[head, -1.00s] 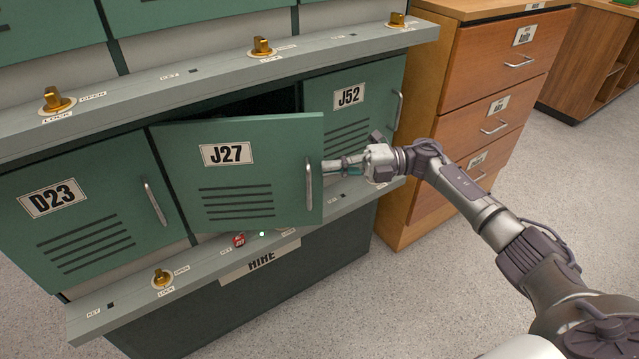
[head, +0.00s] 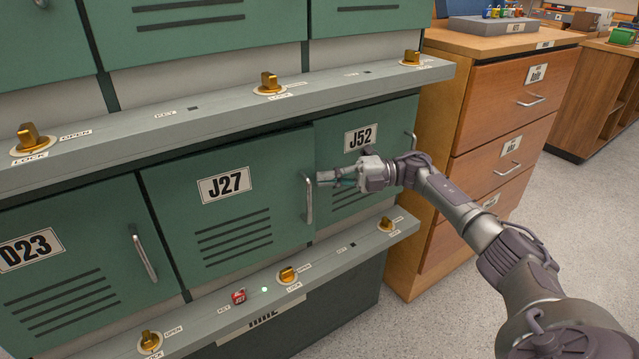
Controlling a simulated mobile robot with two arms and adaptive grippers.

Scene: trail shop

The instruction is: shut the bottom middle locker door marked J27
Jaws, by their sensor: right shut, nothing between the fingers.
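The green locker door J27 (head: 230,205) is in the bottom row, between doors D23 (head: 75,262) and J52 (head: 350,190). My right gripper (head: 326,180) is shut and empty, just right of that handle, in front of the J27 and J52 edge. I cannot tell whether it touches the door. My left gripper is out of view.
A grey ledge below the doors carries brass lock knobs (head: 288,274) and a small red tag (head: 239,296). Another ledge (head: 225,118) runs above. A wooden drawer cabinet (head: 500,130) stands to the right. Grey floor is open at the lower right.

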